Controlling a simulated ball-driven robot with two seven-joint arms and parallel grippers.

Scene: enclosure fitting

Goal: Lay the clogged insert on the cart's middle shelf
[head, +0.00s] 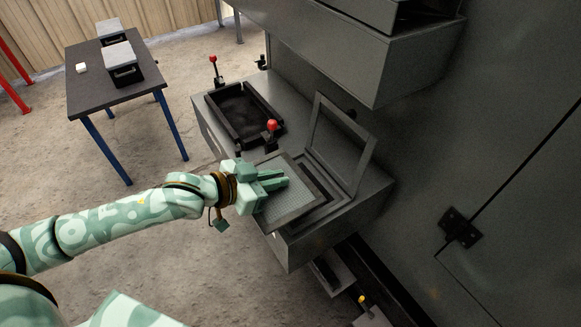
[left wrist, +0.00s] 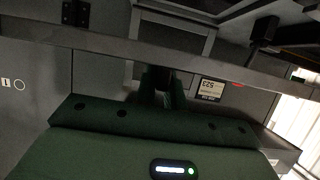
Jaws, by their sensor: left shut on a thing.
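The insert (head: 288,207), a flat square panel with a grey rim and a pale mesh face, is at the front of the grey bench, over or beside the dark-edged opening there. My left gripper (head: 274,181) is shut on it at its upper left side. I cannot tell whether the insert is lifted clear or still touches the opening's edge. In the left wrist view the fingers (left wrist: 162,88) point away from the camera and their grip is dark. The cart's middle shelf cannot be made out for sure. My right gripper is out of view.
A hinged frame (head: 343,143) stands open behind the opening. A black tray (head: 240,112) and red-knobbed levers (head: 271,126) are to the left on the bench. A grey housing (head: 350,55) overhangs. A dark table (head: 95,88) with two boxes stands far left, with clear floor between.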

